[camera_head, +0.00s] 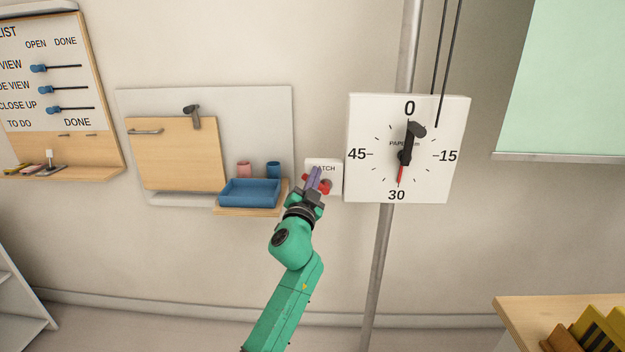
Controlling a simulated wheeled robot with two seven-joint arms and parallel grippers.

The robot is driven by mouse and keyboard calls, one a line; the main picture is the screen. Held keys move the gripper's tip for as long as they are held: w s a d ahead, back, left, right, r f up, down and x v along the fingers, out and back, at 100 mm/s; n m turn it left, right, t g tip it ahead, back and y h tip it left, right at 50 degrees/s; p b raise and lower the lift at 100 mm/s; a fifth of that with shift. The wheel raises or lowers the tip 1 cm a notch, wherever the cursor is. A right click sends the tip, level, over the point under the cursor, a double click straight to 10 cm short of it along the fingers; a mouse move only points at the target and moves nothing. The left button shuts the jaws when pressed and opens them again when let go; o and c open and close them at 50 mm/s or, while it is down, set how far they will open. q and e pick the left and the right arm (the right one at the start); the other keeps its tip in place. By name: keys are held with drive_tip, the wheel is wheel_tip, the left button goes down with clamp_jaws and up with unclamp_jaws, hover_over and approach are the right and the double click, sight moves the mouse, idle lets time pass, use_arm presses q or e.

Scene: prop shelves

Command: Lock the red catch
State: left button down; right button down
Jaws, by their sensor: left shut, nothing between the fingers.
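The red catch (326,187) sits on a small white plate (335,167) with lettering that ends in "ATCH", fixed on the wall between a wooden panel and a dial. My left gripper (314,176) is right at the catch, in front of the plate, on a green arm that comes up from below. Its fingers are shut with nothing between them. They cover part of the catch and part of the lettering. I cannot tell if the fingers touch the catch, or how far it is turned. My right gripper is not in view.
On the left, a blue tray (250,193) rests on a small shelf by a wooden door (175,155). A checklist board (50,75) hangs far left.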

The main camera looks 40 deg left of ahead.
use_arm(q)
drive_tip(key=shift+s+a+f, duration=0.2)
drive_tip(key=shift+a+f, duration=0.05)
drive_tip(key=shift+f, duration=0.2)
drive_tip(key=shift+f+n+b, duration=0.15)
drive_tip(key=shift+n+b, duration=0.35)
drive_tip(key=shift+b, duration=0.1)
